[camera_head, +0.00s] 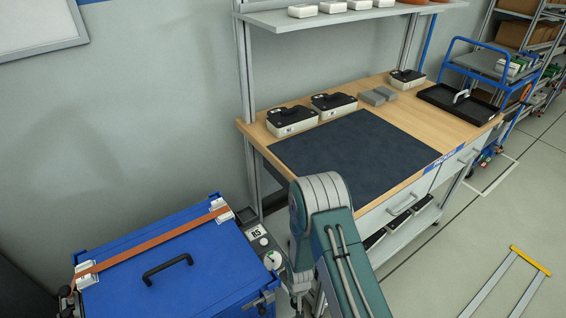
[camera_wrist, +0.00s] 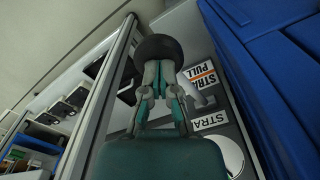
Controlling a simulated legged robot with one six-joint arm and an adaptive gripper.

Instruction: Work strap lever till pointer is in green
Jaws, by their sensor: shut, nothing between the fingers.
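My gripper (camera_wrist: 158,70) is shut and empty in the wrist view. Its fingertips are at a black round knob (camera_wrist: 157,46), perhaps the strap lever's end; I cannot tell whether they touch it. My arm hides most of the gripper there.
A workbench (camera_head: 385,88) with a dark mat (camera_head: 355,152) stands behind my arm, with black-topped cases (camera_head: 292,120) and a black tray (camera_head: 455,104) on it. A blue cart (camera_head: 490,65) is at the back right. The floor at right holds a yellow-ended frame (camera_head: 530,261).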

